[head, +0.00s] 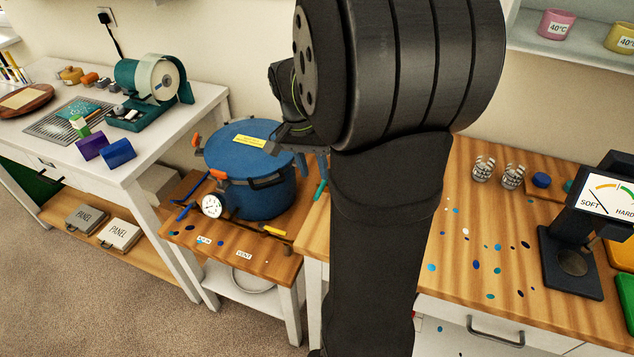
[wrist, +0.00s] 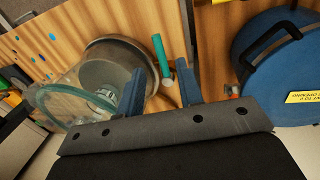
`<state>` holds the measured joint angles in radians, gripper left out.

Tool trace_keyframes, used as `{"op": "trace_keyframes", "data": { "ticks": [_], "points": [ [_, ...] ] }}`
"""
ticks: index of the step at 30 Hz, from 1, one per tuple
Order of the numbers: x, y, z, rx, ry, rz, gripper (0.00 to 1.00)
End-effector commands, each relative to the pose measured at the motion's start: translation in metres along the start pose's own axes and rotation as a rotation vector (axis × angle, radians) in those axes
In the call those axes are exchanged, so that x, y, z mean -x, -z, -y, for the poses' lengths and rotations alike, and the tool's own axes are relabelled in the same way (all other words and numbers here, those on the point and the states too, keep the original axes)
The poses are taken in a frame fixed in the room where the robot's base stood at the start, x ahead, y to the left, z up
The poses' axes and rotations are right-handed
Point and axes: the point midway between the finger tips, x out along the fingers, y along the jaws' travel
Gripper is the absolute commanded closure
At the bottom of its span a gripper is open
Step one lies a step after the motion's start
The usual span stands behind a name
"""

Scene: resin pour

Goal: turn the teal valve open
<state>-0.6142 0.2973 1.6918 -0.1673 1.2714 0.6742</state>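The teal valve handle (wrist: 161,55) is a short bar on a pale metal stem, close to the wooden bench top. It also shows in the head view (head: 320,189), just right of the blue pot and partly behind my arm. My gripper (wrist: 160,72) is open, with its two blue fingers apart. In the wrist view the handle appears in the gap between the fingertips, nothing gripped. Whether a finger touches it cannot be told. In the head view my gripper (head: 314,163) is mostly hidden by my arm, with the fingertips just above the handle.
The blue pot (head: 225,165) with clamps and a dial gauge (head: 211,206) stands close on the left. In the wrist view a clear vessel (wrist: 105,65) with a hose is beside the left finger. The bench at right holds two small cups (head: 497,174) and a hardness tester (head: 570,245).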

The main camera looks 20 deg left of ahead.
Motion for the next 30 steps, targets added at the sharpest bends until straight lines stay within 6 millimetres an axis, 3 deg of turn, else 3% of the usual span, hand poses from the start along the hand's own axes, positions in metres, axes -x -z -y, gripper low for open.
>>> {"op": "trace_keyframes", "data": {
  "ticks": [3, 9, 20, 25, 30],
  "points": [
    [-0.022, -0.001, 0.000, 0.000, -0.002, 0.003, 0.67],
    [-0.044, 0.000, 0.000, 0.000, -0.001, 0.001, 0.67],
    [-0.049, 0.000, 0.000, 0.000, 0.000, 0.000, 0.67],
    [-0.049, 0.000, 0.000, 0.000, 0.000, 0.000, 0.98],
    [-0.049, 0.000, 0.000, 0.000, 0.000, 0.000, 1.00]
  ]
}}
